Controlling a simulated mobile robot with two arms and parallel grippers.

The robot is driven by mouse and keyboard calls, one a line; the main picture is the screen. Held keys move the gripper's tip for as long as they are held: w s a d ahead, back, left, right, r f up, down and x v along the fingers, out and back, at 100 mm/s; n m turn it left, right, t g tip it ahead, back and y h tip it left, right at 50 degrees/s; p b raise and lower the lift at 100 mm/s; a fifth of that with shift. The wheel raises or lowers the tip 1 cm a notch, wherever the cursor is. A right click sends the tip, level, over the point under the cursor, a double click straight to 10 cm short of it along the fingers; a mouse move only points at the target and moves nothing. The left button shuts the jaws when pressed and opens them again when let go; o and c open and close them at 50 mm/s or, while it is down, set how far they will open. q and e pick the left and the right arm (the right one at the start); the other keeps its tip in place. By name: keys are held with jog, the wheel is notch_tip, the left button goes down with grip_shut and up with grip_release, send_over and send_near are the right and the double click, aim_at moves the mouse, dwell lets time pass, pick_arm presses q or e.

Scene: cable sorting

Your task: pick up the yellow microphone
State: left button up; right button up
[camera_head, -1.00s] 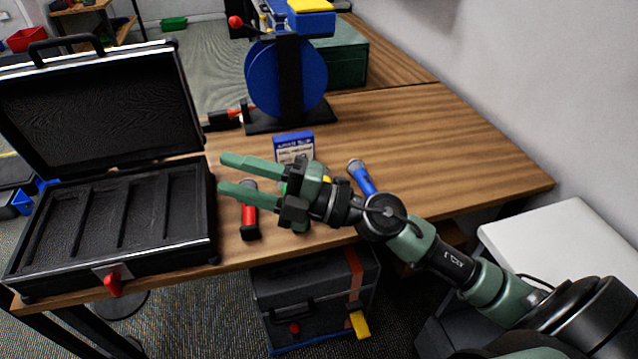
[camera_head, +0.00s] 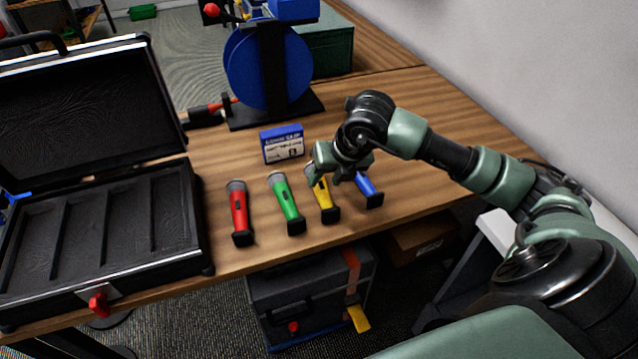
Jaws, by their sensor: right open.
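The yellow microphone (camera_head: 325,203) lies on the wooden table, between the green microphone (camera_head: 286,203) and the blue microphone (camera_head: 369,190). Its black end points toward the table's front edge. Its head is partly hidden by my right gripper (camera_head: 332,180). That gripper is open and points down over the yellow microphone's upper part, with one finger near its left side. I cannot tell whether it touches the microphone. My left gripper is not in view.
A red microphone (camera_head: 239,213) lies left of the green one. An open black case (camera_head: 190,225) with empty slots stands at the left. A small blue and white box (camera_head: 282,143) and a blue reel (camera_head: 268,68) stand behind. The table's right part is clear.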

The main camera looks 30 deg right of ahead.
aim_at(322, 183)
jog(key=shift+x, duration=1.9)
grip_shut()
